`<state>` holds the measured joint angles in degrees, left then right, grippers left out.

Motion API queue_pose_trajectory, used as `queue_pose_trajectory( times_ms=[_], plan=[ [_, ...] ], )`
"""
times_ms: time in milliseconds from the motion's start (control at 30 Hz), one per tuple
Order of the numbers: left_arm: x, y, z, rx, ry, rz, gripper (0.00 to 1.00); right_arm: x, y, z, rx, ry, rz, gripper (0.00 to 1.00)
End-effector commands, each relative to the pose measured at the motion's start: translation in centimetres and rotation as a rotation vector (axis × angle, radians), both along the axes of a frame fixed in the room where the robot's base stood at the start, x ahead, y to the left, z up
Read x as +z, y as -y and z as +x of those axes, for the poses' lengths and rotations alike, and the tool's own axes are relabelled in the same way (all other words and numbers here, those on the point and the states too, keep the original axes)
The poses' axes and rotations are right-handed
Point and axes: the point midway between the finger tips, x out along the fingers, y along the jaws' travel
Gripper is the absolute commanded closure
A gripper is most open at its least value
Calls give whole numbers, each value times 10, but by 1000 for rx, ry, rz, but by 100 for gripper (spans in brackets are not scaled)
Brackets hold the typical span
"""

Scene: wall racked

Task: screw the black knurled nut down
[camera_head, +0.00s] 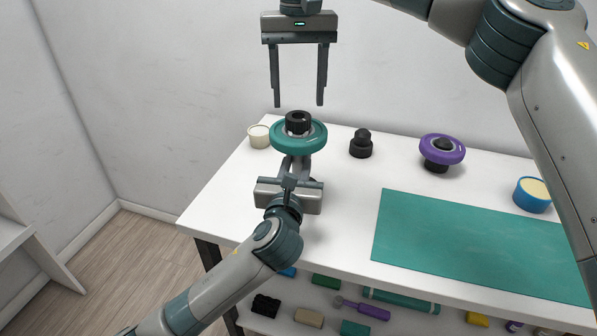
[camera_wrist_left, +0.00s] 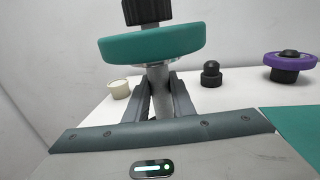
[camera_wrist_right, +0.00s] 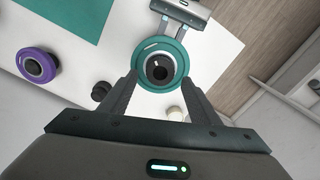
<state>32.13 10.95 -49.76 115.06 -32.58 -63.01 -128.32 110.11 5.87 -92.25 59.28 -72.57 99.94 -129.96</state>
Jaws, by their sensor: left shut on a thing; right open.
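The black knurled nut (camera_head: 298,122) sits at the top centre of a teal ring-shaped wheel (camera_head: 315,143); it also shows in the left wrist view (camera_wrist_left: 146,11) and right wrist view (camera_wrist_right: 158,68). Whether its thread is engaged is hidden. My left gripper (camera_head: 295,165) is shut on the grey post (camera_wrist_left: 158,88) under the wheel, holding it upright. My right gripper (camera_head: 298,104) points down above the nut, open and empty, its fingers apart on either side and not touching it. In the right wrist view the nut lies between and beyond its fingertips.
On the white table (camera_head: 340,215) stand a cream cup (camera_head: 259,137), a black stepped knob (camera_head: 361,145), a purple wheel (camera_head: 443,150) on a black base and a blue tub (camera_head: 532,196). A teal mat (camera_head: 470,245) lies at the right. A shelf below holds several small items.

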Motion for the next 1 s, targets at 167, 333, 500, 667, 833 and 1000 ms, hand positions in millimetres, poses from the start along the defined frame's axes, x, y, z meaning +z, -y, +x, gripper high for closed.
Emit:
queue_pose_trajectory(
  times_ms=[167, 333, 500, 667, 833, 1000],
  plan=[
    [-1, 0, 0, 1, -2, 1, 100, -25, 1, 0, -1, -3, -1, 44],
    [-1, 0, 0, 1, -2, 1, 100, -40, 1, 0, -1, -1, -1, 44],
    [-1, 0, 0, 1, -2, 1, 100, -46, 0, 0, -1, 0, 0, 44],
    [-1, 0, 0, 1, -2, 1, 100, -47, 0, 0, -1, 0, 0, 44],
    [-1, 0, 0, 1, -2, 1, 100, -47, 0, 0, -1, 0, 0, 63],
    [-1, 0, 0, 1, -2, 1, 100, -47, 0, 0, -1, 0, -1, 86]
  ],
)
